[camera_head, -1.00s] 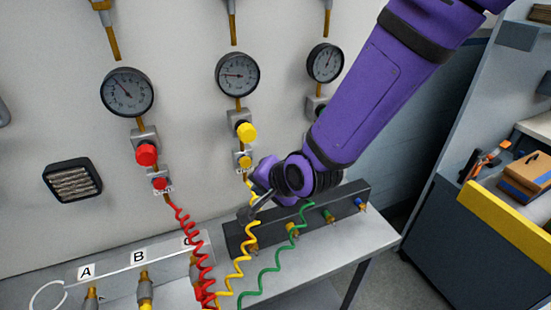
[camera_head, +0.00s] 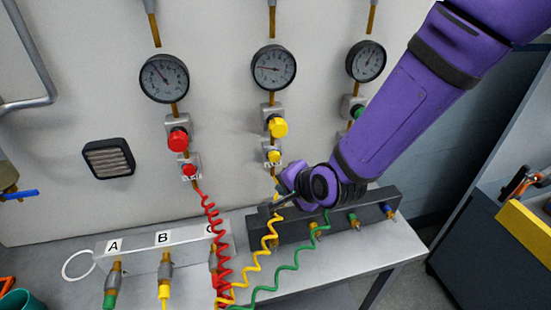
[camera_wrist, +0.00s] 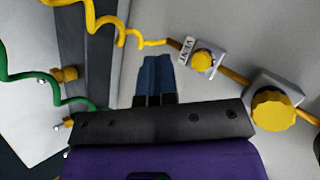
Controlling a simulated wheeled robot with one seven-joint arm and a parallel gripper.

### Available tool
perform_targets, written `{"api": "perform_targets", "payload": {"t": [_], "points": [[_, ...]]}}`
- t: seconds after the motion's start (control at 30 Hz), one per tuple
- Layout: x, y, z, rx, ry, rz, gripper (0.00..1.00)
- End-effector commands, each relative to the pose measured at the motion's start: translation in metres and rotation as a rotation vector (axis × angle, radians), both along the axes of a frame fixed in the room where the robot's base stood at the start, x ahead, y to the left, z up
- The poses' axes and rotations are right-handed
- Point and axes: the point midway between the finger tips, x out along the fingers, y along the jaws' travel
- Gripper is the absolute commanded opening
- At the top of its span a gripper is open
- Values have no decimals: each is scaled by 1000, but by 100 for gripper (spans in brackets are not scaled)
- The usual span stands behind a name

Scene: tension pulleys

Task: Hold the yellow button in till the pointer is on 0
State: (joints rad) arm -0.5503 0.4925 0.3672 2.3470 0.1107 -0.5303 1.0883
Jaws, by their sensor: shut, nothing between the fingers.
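The small yellow button (camera_head: 273,157) sits on a grey block on the wall, below the larger yellow knob (camera_head: 278,127) and the middle gauge (camera_head: 274,67). The gauge's pointer lies toward the left side of the dial; its numbers are too small to read surely. In the wrist view the yellow button (camera_wrist: 203,60) is beside a "VENT" label, with the yellow knob (camera_wrist: 273,109) to its right. My gripper (camera_head: 274,203) is below the button in the head view. In the wrist view its blue fingers (camera_wrist: 156,72) are together and empty, left of the button and apart from it.
A yellow coiled hose (camera_head: 267,250) runs down close by my gripper, between red (camera_head: 212,225) and green (camera_head: 290,268) ones. A dark manifold (camera_head: 385,205) lies on the bench below. The red button (camera_head: 189,170) and red knob (camera_head: 178,140) are to the left.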

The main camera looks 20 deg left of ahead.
Motion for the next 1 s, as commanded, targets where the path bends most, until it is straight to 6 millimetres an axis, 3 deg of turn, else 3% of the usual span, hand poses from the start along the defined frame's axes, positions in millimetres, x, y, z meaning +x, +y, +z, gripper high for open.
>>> {"api": "perform_targets", "payload": {"t": [0.5,1.0], "points": [[51,31,0,0,0,0,0],[59,36,0,-1,0,0,0]]}}
